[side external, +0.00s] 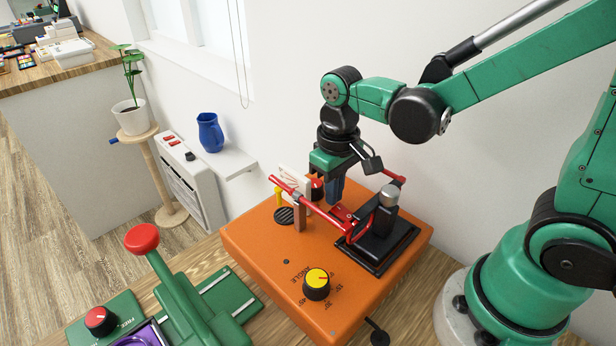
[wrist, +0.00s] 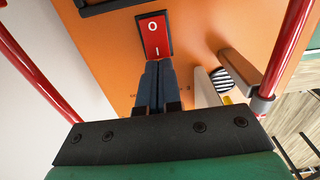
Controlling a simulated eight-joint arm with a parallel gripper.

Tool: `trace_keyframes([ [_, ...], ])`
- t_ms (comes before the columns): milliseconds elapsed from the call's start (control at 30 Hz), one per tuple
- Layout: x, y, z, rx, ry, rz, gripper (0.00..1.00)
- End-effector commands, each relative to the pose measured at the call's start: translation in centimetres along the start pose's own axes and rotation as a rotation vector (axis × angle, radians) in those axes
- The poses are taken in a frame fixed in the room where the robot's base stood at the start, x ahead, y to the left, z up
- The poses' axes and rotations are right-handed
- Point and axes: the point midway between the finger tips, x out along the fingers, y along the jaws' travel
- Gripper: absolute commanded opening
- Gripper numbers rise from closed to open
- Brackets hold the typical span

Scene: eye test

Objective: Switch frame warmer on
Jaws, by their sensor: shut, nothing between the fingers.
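A red rocker switch (wrist: 154,36) marked O and I sits in a black surround on the orange machine (side external: 262,252). In the wrist view its O end is farther from my fingers and its I end is nearest them. My gripper (wrist: 157,66) is shut and empty, with dark blue fingertips at the I end. I cannot tell whether they touch the switch. In the side view my gripper (side external: 333,202) points down over the machine, between the red bars. Which way the rocker is tilted is not clear.
A red-barred frame (side external: 310,203) and a black base with a metal knob (side external: 389,197) surround my gripper closely. A green press (side external: 185,295) with a red ball handle stands at left. The wall is behind.

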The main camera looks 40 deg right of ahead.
Motion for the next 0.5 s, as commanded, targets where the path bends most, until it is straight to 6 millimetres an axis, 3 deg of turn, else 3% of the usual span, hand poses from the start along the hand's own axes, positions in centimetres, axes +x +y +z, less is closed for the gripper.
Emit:
trace_keyframes([
  [500, 0.78, 0.0, 0.03, 0.0, 0.0, 0.0, 0.0],
])
